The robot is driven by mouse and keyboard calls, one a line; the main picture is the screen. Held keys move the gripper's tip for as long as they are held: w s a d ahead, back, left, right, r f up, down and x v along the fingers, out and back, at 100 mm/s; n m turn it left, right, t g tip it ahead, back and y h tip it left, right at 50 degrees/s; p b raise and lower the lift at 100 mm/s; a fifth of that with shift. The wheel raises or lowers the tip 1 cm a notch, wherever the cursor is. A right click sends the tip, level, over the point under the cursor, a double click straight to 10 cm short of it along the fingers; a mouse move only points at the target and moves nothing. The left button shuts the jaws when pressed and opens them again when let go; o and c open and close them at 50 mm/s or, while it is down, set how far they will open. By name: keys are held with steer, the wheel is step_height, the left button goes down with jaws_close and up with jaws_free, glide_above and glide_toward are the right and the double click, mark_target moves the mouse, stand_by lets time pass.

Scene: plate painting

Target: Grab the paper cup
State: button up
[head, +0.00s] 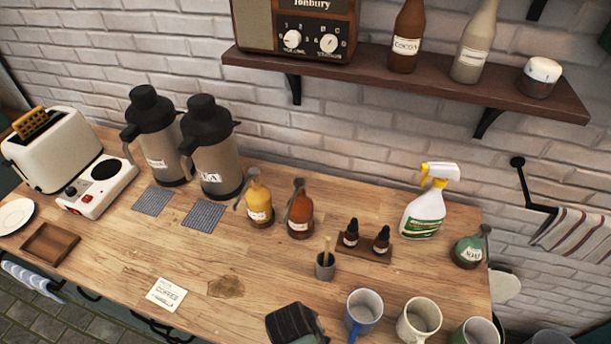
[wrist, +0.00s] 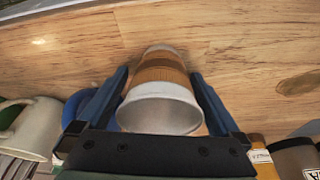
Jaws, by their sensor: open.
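The paper cup (wrist: 160,95), white with a brown sleeve, shows in the wrist view with its wide white end towards the camera. My gripper (wrist: 159,73) is open, with one blue finger on each side of the cup. I cannot tell whether either finger touches it. In the head view the dark end of my arm, with my gripper (head: 293,325), is at the bottom edge over the counter front. The paper cup is not visible there.
Several mugs stand to the right of my gripper, the nearest a blue-grey mug (head: 364,312). A small grey pot (head: 325,265) with a stick stands behind it. A card (head: 166,294) lies to the left. The middle of the wooden counter (head: 130,265) is mostly clear.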

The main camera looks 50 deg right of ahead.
steer(key=c, duration=1.1)
